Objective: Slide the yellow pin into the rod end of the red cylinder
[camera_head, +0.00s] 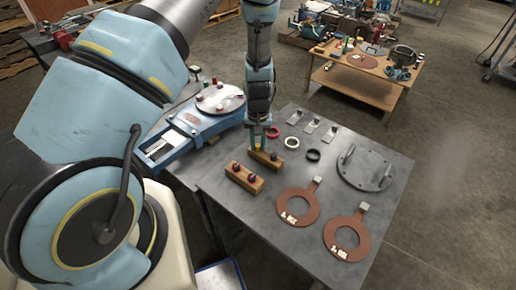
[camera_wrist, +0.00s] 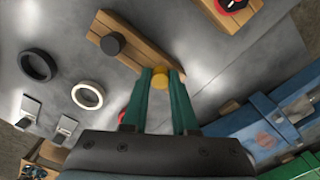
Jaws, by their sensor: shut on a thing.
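My gripper (camera_head: 258,147) points down at the left end of the rear wooden block (camera_head: 270,160) on the grey table. In the wrist view its green fingers (camera_wrist: 160,80) are shut on the yellow pin (camera_wrist: 161,75), whose round yellow end shows between the tips. The pin is at the end of that wooden block (camera_wrist: 145,50); I cannot tell if it still sits in the block. A black knob (camera_wrist: 112,43) stands at the block's other end. A front wooden block (camera_head: 240,179) bears red-and-black round parts (camera_head: 253,188). I cannot clearly make out a red cylinder with a rod end.
A blue vise-like fixture (camera_head: 205,128) lies at the table's left, with a round plate (camera_head: 220,98) bearing red knobs behind. Red, white (camera_head: 292,143) and black (camera_head: 313,155) rings, metal tabs, two copper ring plates (camera_head: 297,207) and a grey flange (camera_head: 366,168) lie to the right.

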